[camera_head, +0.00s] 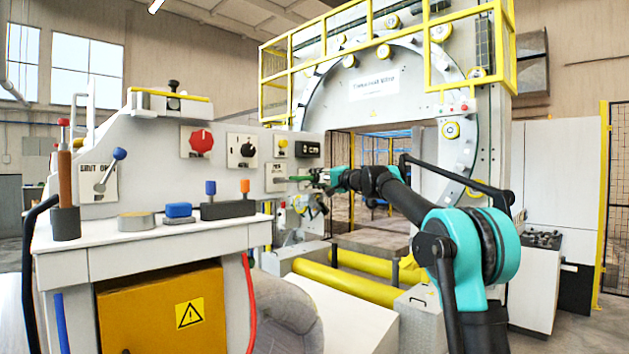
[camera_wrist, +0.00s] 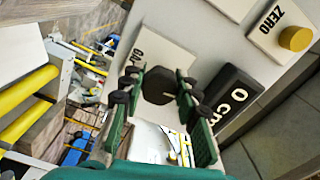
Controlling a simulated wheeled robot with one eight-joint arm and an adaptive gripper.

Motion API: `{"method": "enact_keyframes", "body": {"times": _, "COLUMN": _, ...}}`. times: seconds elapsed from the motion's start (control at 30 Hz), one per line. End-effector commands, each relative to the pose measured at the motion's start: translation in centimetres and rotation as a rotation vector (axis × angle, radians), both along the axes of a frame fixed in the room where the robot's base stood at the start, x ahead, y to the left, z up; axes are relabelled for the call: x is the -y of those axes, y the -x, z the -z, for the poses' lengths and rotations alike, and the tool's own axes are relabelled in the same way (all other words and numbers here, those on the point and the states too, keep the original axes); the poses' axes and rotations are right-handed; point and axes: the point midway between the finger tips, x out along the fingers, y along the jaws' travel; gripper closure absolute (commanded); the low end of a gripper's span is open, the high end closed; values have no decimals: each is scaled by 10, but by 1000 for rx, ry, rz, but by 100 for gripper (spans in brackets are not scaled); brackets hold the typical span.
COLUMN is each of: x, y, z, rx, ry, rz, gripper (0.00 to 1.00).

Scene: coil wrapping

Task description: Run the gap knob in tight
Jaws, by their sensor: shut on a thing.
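The gap knob (camera_wrist: 158,86) is dark and round. It stands on a pale plate (camera_wrist: 150,52) whose lettering is partly hidden, on the grey panel. My gripper (camera_wrist: 161,80) has its green fingers on either side of the knob, shut on it. In the head view my gripper (camera_head: 303,178) reaches in from the right to the small plate (camera_head: 275,171) on the panel, and the knob itself is hidden there. The black display (camera_wrist: 234,97) beside it reads 0 cm, and it also shows in the head view (camera_head: 309,149).
A yellow button (camera_wrist: 295,38) marked ZERO sits close by. A red knob (camera_head: 201,141) and a black switch (camera_head: 242,149) are farther left on the panel. Yellow rollers (camera_head: 345,283) and the large ring machine (camera_head: 455,150) stand beyond my arm.

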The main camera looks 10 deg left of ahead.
Motion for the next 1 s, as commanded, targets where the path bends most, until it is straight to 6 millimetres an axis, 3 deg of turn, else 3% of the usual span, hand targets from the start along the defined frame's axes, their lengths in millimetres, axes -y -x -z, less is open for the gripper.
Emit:
{"method": "enact_keyframes", "body": {"times": 0.83, "x": 0, "y": 0, "z": 1, "rx": -109, "ry": -83, "rz": -1, "gripper": 98}}
{"method": "enact_keyframes", "body": {"times": 0.87, "x": 0, "y": 0, "z": 1, "rx": -109, "ry": -83, "rz": -1, "gripper": 67}}
{"method": "enact_keyframes", "body": {"times": 1.0, "x": 0, "y": 0, "z": 0, "rx": -109, "ry": -84, "rz": 0, "gripper": 49}}
